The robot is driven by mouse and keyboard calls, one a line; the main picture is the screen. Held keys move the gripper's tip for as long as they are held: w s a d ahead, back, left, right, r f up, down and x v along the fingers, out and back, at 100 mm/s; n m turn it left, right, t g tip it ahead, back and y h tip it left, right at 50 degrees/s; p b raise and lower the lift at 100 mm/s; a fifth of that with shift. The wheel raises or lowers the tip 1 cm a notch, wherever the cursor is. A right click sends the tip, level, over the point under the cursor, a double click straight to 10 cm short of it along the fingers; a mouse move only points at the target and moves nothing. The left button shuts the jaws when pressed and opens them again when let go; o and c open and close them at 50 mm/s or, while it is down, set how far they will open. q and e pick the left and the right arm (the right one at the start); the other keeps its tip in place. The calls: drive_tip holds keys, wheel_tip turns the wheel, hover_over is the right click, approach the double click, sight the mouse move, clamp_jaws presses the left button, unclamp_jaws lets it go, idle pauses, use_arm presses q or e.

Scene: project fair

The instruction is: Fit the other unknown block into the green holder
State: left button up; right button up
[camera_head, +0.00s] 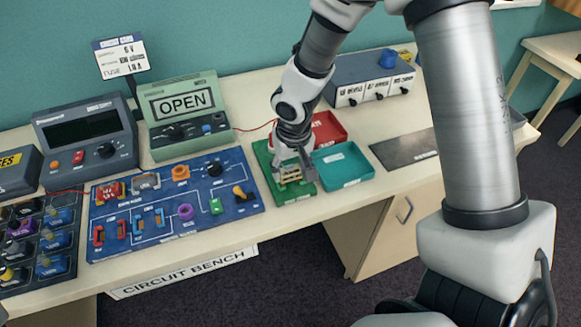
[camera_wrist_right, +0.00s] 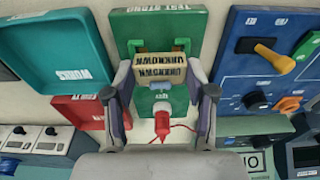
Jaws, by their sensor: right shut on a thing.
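The green holder (camera_head: 303,191), a flat green board labelled TEST STAND in the wrist view (camera_wrist_right: 190,22), lies on the bench between the blue circuit board and the teal tray. My right gripper (camera_head: 293,170) points down over it. Its fingers (camera_wrist_right: 161,88) are shut on a tan block (camera_wrist_right: 160,65) labelled UNKNOWN in dark letters. The block also shows between the fingers in the head view (camera_head: 289,175). It is over the holder; I cannot tell whether it touches it. A red-tipped part (camera_wrist_right: 162,125) shows below the block in the wrist view. My left gripper is not in view.
A teal tray (camera_head: 345,163) labelled WORKS and a red tray (camera_head: 328,127) stand close beside the holder. The blue circuit board (camera_head: 170,222) with several parts lies left. A green meter reading OPEN (camera_head: 187,135) stands behind. A dark mat (camera_head: 400,152) lies right.

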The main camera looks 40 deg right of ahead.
drive_tip(key=shift+f+b, duration=0.7)
drive_tip(key=shift+b, duration=0.05)
idle(0.8)
drive_tip(key=o, duration=1.5)
drive_tip(key=shift+r+p, duration=3.45)
drive_tip(key=shift+r, duration=0.65)
